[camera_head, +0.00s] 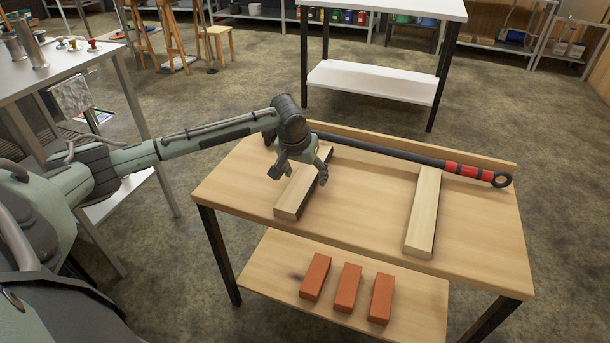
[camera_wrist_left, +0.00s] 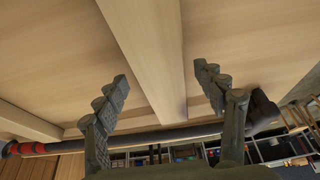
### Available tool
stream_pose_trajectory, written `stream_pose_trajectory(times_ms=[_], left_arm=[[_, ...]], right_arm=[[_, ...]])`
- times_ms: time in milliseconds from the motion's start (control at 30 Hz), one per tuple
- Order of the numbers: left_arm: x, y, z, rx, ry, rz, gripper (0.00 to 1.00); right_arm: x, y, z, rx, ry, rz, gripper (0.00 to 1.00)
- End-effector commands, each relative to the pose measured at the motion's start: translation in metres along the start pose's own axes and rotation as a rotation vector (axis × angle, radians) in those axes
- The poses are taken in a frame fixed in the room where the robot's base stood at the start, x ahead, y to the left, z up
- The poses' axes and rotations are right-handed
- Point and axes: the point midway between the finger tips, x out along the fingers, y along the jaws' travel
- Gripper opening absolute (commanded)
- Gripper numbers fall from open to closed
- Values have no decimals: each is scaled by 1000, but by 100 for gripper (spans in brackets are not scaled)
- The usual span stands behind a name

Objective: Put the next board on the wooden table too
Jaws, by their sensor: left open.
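Two pale boards lie on the wooden table (camera_head: 365,200), roughly parallel and well apart. The left board (camera_head: 297,198) is under my left gripper (camera_head: 299,172), and the right board (camera_head: 423,212) lies toward the table's right side. My left gripper is open over the far part of the left board. In the left wrist view, the gripper (camera_wrist_left: 161,76) has one finger on each side of that board (camera_wrist_left: 155,40), with gaps between. The right board shows there at the left edge (camera_wrist_left: 28,120). My right gripper is not in view.
A dark bar with red bands and a ring end (camera_head: 425,160) lies along the table's back edge. Three orange bricks (camera_head: 347,287) lie on the lower shelf (camera_head: 275,265). A white-topped table (camera_head: 385,8) stands behind. A metal bench (camera_head: 60,65) is at left.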

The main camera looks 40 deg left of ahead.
Motion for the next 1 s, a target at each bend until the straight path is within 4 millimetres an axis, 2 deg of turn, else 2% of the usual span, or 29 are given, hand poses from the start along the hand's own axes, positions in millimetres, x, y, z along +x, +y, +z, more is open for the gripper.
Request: stream_pose_trajectory(times_ms=[133,300,500,700,1000], left_arm=[[-30,0,-1,2,3,0,70],[-68,0,-1,1,3,0,70],[-101,0,-1,0,3,0,70],[-114,0,0,0,0,0,70],[-114,0,0,0,0,0,70]], right_arm=[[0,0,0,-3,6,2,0],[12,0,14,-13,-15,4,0],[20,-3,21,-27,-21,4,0],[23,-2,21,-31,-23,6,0],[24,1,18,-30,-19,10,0]])
